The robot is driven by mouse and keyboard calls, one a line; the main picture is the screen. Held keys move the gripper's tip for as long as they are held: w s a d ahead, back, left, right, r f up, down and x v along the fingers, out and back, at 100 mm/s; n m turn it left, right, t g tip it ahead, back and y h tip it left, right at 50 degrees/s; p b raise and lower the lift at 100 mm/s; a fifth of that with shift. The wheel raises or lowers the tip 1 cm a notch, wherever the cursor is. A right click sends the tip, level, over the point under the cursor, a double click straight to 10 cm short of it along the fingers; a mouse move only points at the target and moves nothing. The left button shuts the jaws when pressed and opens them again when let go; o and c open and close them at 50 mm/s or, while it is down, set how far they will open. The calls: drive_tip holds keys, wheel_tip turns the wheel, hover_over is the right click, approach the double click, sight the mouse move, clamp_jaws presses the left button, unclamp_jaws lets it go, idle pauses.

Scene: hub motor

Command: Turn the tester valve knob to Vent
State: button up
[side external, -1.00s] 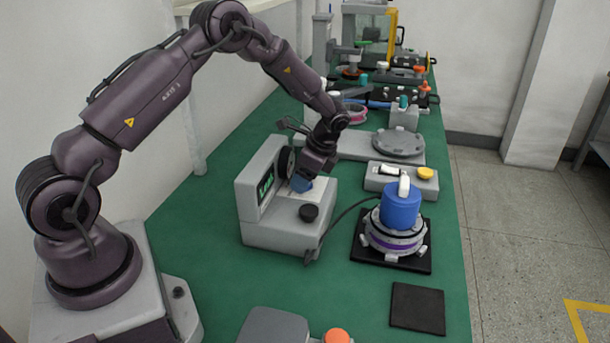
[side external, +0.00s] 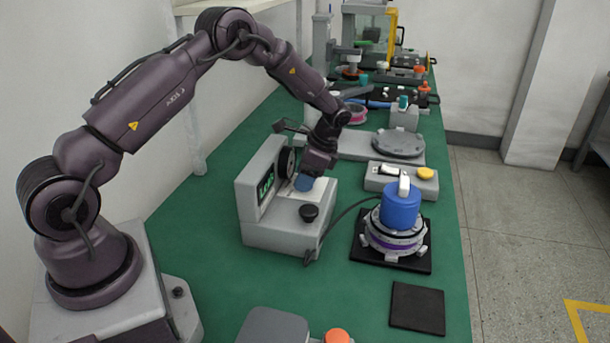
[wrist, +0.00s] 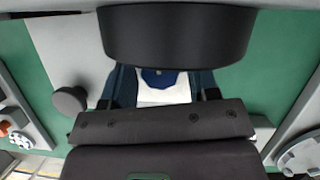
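The tester is a grey box (side external: 262,232) with an upright panel and a lit green display (side external: 266,186). A blue knob (wrist: 160,78) on a white plate (wrist: 163,97) shows between my fingers in the wrist view, its upper part hidden behind a dark round part. My gripper (side external: 304,183) points down over the tester's top, close to this knob. Its two slate-blue fingers are apart, one on each side of the knob; I cannot tell whether they touch it. In the side view the fingers mostly hide the knob. Its label and pointer setting are not readable.
A black round knob (side external: 309,212) stands on the tester in front of my gripper. A cable runs from the tester to the hub motor (side external: 395,240) with a blue cylinder (side external: 401,206) on top. A grey block with a yellow button (side external: 425,173) is behind it. Green bench is clear at front left.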

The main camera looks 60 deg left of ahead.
drive_tip(key=shift+o, duration=0.4)
drive_tip(key=shift+r, duration=0.1)
drive_tip(key=v, duration=1.2)
drive_tip(key=shift+w+r, duration=0.2)
drive_tip(key=shift+r, duration=0.15)
drive_tip(key=shift+d, duration=0.1)
drive_tip(key=x, duration=1.3)
drive_tip(key=shift+f, duration=0.1)
